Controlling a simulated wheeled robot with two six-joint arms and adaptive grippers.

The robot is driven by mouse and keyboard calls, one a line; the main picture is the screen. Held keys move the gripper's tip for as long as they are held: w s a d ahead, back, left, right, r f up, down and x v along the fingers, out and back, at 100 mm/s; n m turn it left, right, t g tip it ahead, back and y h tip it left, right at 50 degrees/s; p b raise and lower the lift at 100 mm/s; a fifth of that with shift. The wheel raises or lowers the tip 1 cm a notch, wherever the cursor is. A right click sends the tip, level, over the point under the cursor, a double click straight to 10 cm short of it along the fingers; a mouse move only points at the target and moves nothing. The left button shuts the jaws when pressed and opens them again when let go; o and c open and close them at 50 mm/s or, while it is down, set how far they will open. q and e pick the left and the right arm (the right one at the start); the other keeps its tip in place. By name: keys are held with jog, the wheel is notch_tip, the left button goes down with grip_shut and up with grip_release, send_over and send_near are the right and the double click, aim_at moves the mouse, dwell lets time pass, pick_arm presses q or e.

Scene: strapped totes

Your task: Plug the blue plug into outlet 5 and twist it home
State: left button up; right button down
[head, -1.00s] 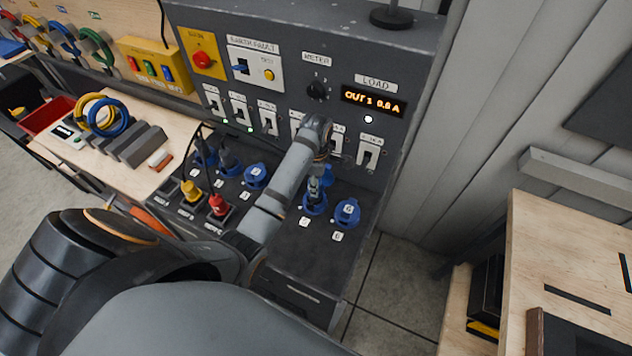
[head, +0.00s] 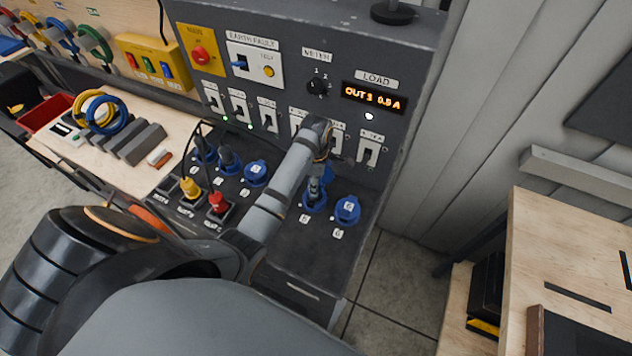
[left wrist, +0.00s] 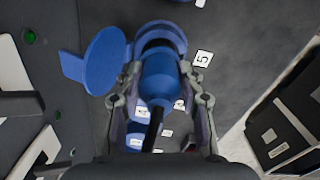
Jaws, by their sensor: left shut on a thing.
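The blue plug (left wrist: 158,82) is between the fingers of my left gripper (left wrist: 157,90), which is shut on it. In the left wrist view the plug's nose is at the mouth of outlet 5 (left wrist: 163,34), lined up with it; how deep it sits is hidden. The outlet's blue lid (left wrist: 104,60) stands open beside it, and the label 5 (left wrist: 203,58) is next to it. In the head view my left gripper (head: 318,185) is over outlet 5 (head: 314,204), and my arm partly covers it. My right gripper is not in view.
Outlet 6 (head: 347,210) is close on the right with its lid closed. A closed blue outlet (head: 256,173) lies to the left, with a yellow plug (head: 190,188) and a red plug (head: 218,203) nearby. Breaker switches (head: 369,151) line the upright panel behind.

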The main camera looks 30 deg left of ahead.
pick_arm(q)
jog(key=shift+f+b, duration=0.3)
jog(key=shift+f, duration=0.65)
dwell(0.3)
jog(key=shift+r+m+p, duration=0.1)
jog(key=shift+m+p, duration=0.4)
jog(key=shift+p, duration=0.2)
jog(key=shift+m, duration=1)
jog(key=m, duration=0.2)
jog(key=shift+s+m, duration=0.1)
jog(key=shift+m, duration=0.3)
grip_shut()
jog(key=shift+a+m, duration=0.1)
jog(key=shift+m, duration=1.4)
jog(key=shift+m, duration=0.5)
